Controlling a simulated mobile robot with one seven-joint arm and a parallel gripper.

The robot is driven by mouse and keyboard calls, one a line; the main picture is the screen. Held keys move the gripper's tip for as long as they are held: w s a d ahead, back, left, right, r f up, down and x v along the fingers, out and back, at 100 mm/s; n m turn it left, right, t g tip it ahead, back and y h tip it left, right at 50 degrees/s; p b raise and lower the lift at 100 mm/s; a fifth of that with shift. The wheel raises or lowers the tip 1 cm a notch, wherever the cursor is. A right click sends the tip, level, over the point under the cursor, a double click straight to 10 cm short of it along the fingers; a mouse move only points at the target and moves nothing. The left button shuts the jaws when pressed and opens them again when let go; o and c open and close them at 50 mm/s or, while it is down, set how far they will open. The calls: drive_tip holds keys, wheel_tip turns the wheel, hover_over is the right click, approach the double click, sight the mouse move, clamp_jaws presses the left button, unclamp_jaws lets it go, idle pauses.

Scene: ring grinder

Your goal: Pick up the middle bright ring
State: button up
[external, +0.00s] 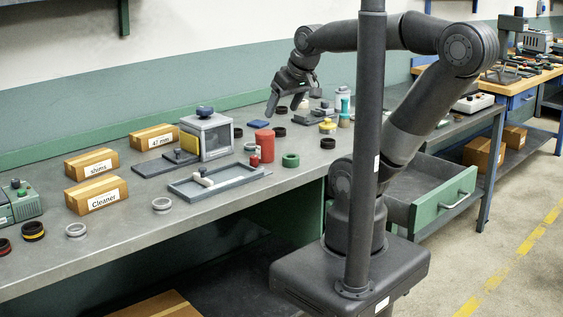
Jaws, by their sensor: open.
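Bright silver rings lie flat on the grey bench: one (76,230) near the front left, one (162,204) between the Cleaner box and the shallow tray, and a small pale one (251,147) beside the red cylinder. The ring by the tray is the middle of these three and lies clear of other objects. My gripper (285,107) is open, fingers pointing down, above the far part of the bench. It is well to the right of and behind the middle ring. Nothing shows between its fingers.
A shallow grey tray (183,191) holds a white piece. The Cleaner box (82,203), a grey machine (207,143), a red cylinder (264,141) and a green ring (290,160) stand around. Dark rings (33,232) lie at left. A green-fronted drawer (443,208) is open.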

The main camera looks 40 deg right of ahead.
drive_tip(key=w+a+n+g+y, duration=0.1)
drive_tip(key=w+a+n, duration=0.1)
drive_tip(key=w+a, duration=0.7)
drive_tip(key=w+a+n+y, duration=0.15)
drive_tip(key=w+a, duration=0.45)
drive_tip(key=a, duration=0.8)
drive_tip(key=s+a+f+n, duration=0.1)
drive_tip(key=a+f, duration=0.3)
drive_tip(key=a, duration=0.6)
drive_tip(key=s+a+f+n+g, duration=0.15)
drive_tip(key=a+f, duration=0.25)
drive_tip(key=a, duration=0.6)
drive_tip(key=s+a+f+n+t, duration=0.1)
drive_tip(key=s+a+f, duration=0.15)
drive_tip(key=a, duration=0.75)
drive_tip(key=shift+g, duration=0.35)
drive_tip(key=x, duration=0.6)
drive_tip(key=shift+w+d, duration=0.25)
drive_tip(key=shift+w+x, duration=0.2)
drive_tip(key=shift+x, duration=1.2)
drive_tip(key=shift+w+x, duration=0.2)
drive_tip(key=shift+x, duration=1.15)
drive_tip(key=shift+r, duration=0.1)
drive_tip(key=shift+c, duration=0.2)
drive_tip(key=c, duration=1.1)
